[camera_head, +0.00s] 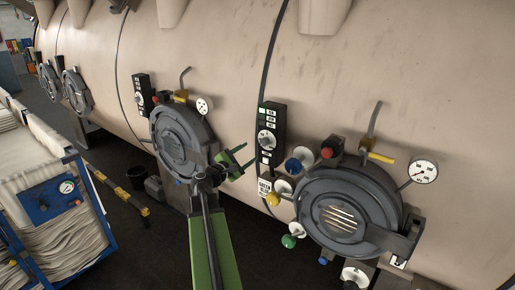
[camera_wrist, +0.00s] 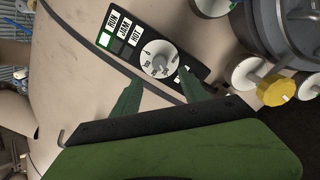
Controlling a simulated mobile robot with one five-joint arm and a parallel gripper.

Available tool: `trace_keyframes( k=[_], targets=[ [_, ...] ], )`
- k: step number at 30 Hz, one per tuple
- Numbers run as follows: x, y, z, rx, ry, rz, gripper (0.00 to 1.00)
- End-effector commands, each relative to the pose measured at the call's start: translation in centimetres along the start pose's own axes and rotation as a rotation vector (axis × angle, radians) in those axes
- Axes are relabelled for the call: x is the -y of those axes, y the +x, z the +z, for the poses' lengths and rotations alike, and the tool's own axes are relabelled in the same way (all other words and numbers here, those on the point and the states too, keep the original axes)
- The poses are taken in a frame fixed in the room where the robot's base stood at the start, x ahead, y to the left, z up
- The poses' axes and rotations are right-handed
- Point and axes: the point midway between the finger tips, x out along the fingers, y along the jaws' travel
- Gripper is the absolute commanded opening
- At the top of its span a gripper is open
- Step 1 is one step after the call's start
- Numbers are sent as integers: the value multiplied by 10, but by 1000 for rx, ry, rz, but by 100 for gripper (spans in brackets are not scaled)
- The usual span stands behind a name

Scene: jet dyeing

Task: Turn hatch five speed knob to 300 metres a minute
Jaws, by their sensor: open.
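A black control panel (camera_head: 271,122) is fixed to the beige vessel wall beside the nearest round hatch. Its pale grey speed knob (camera_head: 266,140) has a dial scale around it; the knob also shows in the wrist view (camera_wrist: 158,58). Its exact setting is too small to read. My gripper (camera_head: 243,160) is open and empty, just left of this panel. In the wrist view my gripper's green fingers (camera_wrist: 160,82) point toward the knob, one tip on each side below it, apart from it. I cannot read a hatch number.
The near hatch (camera_head: 345,212) has red, blue, yellow and green knobs and a gauge (camera_head: 424,172). Another hatch (camera_head: 181,138) with its own panel (camera_head: 144,95) is further left. A blue-framed cloth cart (camera_head: 70,205) stands at left. Dark floor lies between.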

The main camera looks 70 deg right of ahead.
Motion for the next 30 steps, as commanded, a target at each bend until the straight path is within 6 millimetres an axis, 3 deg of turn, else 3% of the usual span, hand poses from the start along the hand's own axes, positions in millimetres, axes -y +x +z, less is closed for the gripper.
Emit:
trace_keyframes(
  k=[3,9,27,30],
  targets=[
    [1,-35,1,-3,0,3,52],
    [0,-67,0,-2,0,1,52],
    [0,-74,0,0,0,-1,52],
    [-5,-87,-16,-20,0,20,52]
  ],
)
